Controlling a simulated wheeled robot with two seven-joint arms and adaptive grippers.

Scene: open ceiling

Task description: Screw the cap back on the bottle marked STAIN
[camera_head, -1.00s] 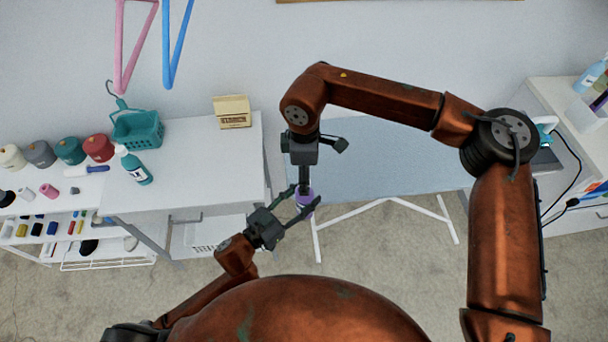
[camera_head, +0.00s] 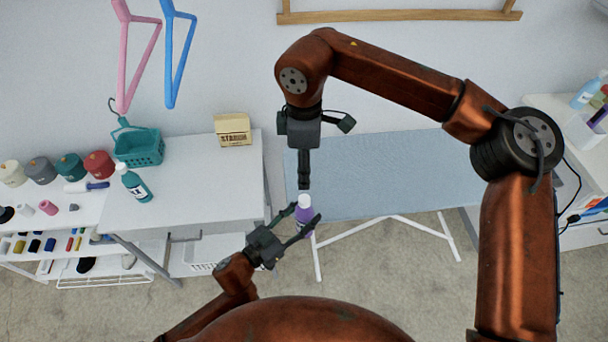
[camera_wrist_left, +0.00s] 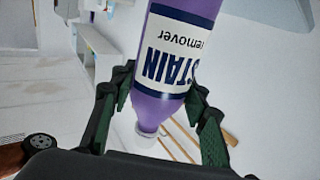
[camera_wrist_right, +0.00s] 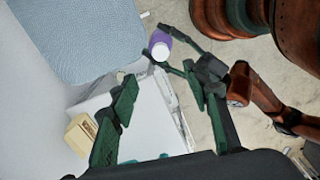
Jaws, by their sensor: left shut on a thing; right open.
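The purple bottle (camera_head: 304,214) marked STAIN is held by my left gripper (camera_head: 292,224) in front of the ironing board, off any surface. Its label (camera_wrist_left: 177,55) reads upside down in the left wrist view, where the left fingers stand on both sides of the bottle. A white cap (camera_wrist_left: 147,134) sits on the bottle's neck; how tight it is I cannot tell. The cap also shows in the right wrist view (camera_wrist_right: 160,52). My right gripper (camera_head: 304,186) points down just above the cap, apart from it. Its fingers (camera_wrist_right: 170,95) are spread and empty.
The pale blue ironing board (camera_head: 375,170) lies behind the bottle, its top bare. A white table (camera_head: 200,185) at left bears a teal bottle (camera_head: 136,184), a teal basket (camera_head: 140,147) and a starch box (camera_head: 233,130). Shelves with spools (camera_head: 70,166) stand further left.

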